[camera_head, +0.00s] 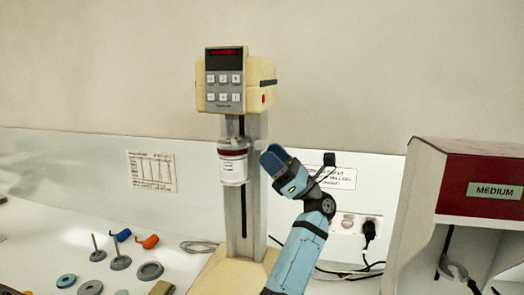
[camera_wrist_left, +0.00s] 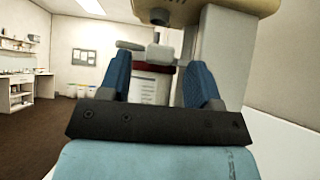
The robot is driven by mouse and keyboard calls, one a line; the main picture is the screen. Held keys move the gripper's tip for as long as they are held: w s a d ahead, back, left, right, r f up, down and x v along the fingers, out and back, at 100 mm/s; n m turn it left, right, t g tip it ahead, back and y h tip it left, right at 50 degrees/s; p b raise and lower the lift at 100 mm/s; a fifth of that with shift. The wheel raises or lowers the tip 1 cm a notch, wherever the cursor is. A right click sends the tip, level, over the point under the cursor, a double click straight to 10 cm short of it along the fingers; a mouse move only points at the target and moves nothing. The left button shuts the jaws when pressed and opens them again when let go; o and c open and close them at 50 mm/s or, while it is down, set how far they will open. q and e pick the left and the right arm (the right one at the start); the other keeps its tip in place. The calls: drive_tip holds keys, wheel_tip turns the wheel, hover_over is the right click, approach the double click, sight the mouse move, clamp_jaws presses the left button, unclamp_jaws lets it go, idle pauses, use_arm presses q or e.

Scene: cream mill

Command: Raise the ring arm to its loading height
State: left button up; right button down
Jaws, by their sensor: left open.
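The cream mill (camera_head: 225,82) has a cream head with a keypad and red display on a grey column (camera_head: 246,205). A white jar (camera_head: 233,166) with a dark red band sits at the column's front, below the head. It also shows between my fingers in the left wrist view (camera_wrist_left: 150,84). A light grey bar with a short upright (camera_wrist_left: 160,52) shows above the jar there; I cannot tell whether it is the ring arm. My left gripper (camera_head: 270,160) is open with blue fingers, close to the right of the jar in the head view. The right gripper is not in view.
A red-topped cabinet marked MEDIUM (camera_head: 494,190) stands at the right. Several small discs and weights (camera_head: 120,262) and an orange item (camera_head: 148,241) lie on the bench at left. Cables run behind the mill to a wall socket (camera_head: 358,222).

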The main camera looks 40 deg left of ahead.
use_arm(q)
drive_tip(key=b+v, duration=0.2)
drive_tip(key=v, duration=0.7)
drive_tip(key=shift+f, duration=0.2)
drive_tip(key=shift+w+d, duration=0.1)
drive_tip(key=shift+d, duration=0.05)
